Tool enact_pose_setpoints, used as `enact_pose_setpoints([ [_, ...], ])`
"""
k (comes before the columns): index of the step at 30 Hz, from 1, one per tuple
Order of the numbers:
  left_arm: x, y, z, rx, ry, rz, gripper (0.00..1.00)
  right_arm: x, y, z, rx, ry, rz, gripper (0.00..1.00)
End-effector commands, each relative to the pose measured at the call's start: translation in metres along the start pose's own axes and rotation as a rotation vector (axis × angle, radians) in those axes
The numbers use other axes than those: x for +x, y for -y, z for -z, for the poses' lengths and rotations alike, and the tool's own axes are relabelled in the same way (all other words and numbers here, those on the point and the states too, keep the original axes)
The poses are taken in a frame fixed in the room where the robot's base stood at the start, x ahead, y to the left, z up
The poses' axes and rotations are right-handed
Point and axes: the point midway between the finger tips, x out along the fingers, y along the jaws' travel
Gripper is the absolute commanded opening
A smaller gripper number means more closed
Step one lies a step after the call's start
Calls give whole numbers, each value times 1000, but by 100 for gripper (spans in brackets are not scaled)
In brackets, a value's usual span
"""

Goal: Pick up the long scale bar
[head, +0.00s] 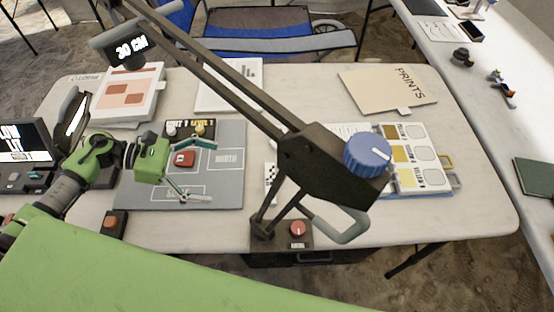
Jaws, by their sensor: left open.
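My left gripper (212,171) is open over the grey mat (130,192), its teal fingers spread wide to either side of a small red block (185,158). Nothing is seen held between them. A black-and-white checkered strip (270,183) lies right of the mat, partly hidden by a dark stand; I cannot tell whether it is the long scale bar. A dark panel marked "30 CM" (131,47) shows at the upper left, near the stand's arms; I cannot tell what it belongs to. My right gripper is not in view.
The dark jointed stand with a blue knob (368,153) rises across the table's middle. Its base bears a red button (298,229). A colour-swatch case (423,178) lies at right, a "PRINTS" folder (388,90) behind. The table's right end is clear.

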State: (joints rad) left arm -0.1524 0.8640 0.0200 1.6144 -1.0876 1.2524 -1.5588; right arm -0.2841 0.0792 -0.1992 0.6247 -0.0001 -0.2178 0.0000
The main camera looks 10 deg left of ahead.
Motion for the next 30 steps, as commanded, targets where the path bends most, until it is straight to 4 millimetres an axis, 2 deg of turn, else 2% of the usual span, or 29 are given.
enact_pose_setpoints([
  [1, 0, 0, 0, -1, 0, 0, 100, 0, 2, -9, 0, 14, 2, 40],
  [5, 10, 0, 0, -1, 2, 1, 100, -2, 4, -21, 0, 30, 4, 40],
  [9, 37, 1, -2, 0, 6, 2, 100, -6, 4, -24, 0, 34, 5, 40],
  [15, 73, 0, -2, -1, 4, 0, 100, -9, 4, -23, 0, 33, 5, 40],
  [23, 93, 2, -2, -2, 2, 1, 100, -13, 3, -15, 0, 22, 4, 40],
  [30, 128, 4, -2, -2, 4, -1, 100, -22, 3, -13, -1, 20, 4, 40],
])
